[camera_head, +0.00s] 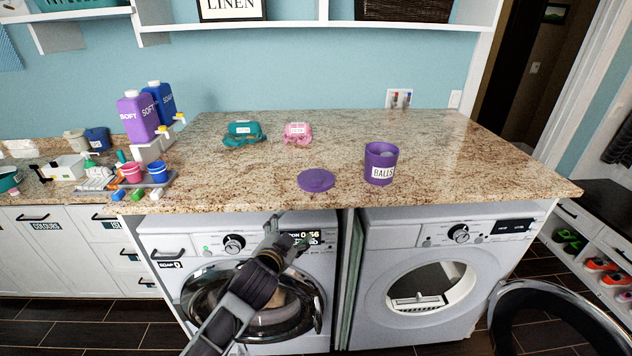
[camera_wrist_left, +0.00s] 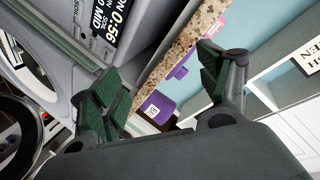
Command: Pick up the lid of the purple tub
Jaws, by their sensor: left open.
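The purple tub (camera_head: 381,165), labelled BALLS, stands open and upright on the granite countertop, with pale contents at its mouth. Its round purple lid (camera_head: 316,180) lies flat on the counter to the left of the tub, near the front edge. The tub (camera_wrist_left: 158,107) and lid (camera_wrist_left: 179,71) also show in the left wrist view, between and beyond the fingers. My left gripper (camera_head: 287,232) is open and empty, in front of the left washer's panel, below the counter edge and apart from the lid. It also shows in the left wrist view (camera_wrist_left: 160,80). My right gripper is out of view.
The countertop (camera_head: 230,180) is clear around the lid. A teal pack (camera_head: 243,133) and a pink pack (camera_head: 297,132) lie further back. Purple and blue bottles (camera_head: 140,117) stand at the left. The right machine's round door (camera_head: 555,315) hangs open at the lower right.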

